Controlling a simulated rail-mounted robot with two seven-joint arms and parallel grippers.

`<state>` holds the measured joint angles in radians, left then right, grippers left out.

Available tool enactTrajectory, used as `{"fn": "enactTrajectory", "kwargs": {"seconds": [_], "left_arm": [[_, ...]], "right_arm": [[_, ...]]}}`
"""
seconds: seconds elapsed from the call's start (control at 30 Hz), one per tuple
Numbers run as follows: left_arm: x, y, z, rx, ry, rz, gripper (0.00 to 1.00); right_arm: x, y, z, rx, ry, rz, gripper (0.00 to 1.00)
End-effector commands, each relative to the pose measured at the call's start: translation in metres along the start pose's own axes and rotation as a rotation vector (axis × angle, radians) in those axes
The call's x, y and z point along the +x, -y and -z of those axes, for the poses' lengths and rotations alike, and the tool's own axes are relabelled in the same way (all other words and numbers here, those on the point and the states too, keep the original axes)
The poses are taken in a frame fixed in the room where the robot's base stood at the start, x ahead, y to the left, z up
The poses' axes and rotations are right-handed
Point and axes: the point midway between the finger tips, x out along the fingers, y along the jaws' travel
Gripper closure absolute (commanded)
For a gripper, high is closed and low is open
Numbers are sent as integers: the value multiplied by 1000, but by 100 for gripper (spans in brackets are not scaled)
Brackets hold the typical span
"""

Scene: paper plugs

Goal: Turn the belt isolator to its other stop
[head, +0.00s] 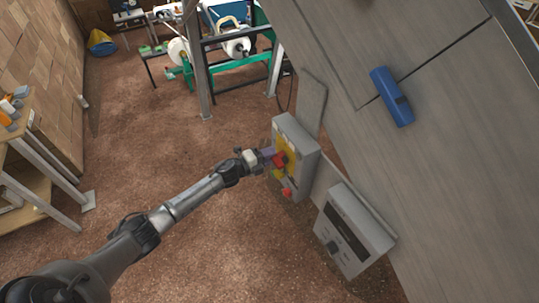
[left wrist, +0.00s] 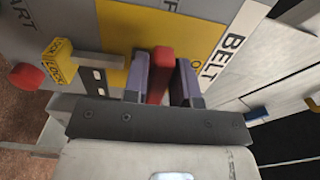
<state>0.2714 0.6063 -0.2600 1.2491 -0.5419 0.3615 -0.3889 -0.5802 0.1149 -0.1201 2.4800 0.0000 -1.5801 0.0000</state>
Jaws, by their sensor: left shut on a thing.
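The belt isolator is a red handle (head: 280,160) on a yellow plate (head: 289,144), on the front of a grey wall box (head: 311,158). In the left wrist view, the red handle (left wrist: 159,76) stands between the two purple fingers of my left gripper (left wrist: 160,68), which is shut on it. The word BELT and part of an O mark show to the right of the handle. In the head view, my left gripper (head: 267,155) reaches the box from the left and partly covers the plate. My right gripper is not in view.
A yellow lock tag (left wrist: 57,62) and a red button (left wrist: 27,77) sit left of the handle in the wrist view. A second grey box (head: 352,238) is mounted below right.

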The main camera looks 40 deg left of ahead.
Motion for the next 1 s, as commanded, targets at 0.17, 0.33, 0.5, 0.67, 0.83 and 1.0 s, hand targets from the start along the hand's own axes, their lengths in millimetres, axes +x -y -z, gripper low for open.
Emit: {"fn": "enactTrajectory", "kwargs": {"seconds": [0.17,0.33,0.5,0.67,0.83,1.0], "left_arm": [[0,0,0,-4,0,1,98],[0,0,0,-4,0,1,98],[0,0,0,-3,0,1,58],[0,0,0,-2,0,0,55],[-3,0,0,-2,0,0,55],[-22,-2,0,0,0,-3,55]], "right_arm": [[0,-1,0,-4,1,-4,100],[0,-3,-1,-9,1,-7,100],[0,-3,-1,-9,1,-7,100],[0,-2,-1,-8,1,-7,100],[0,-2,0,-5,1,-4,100],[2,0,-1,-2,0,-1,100]]}}
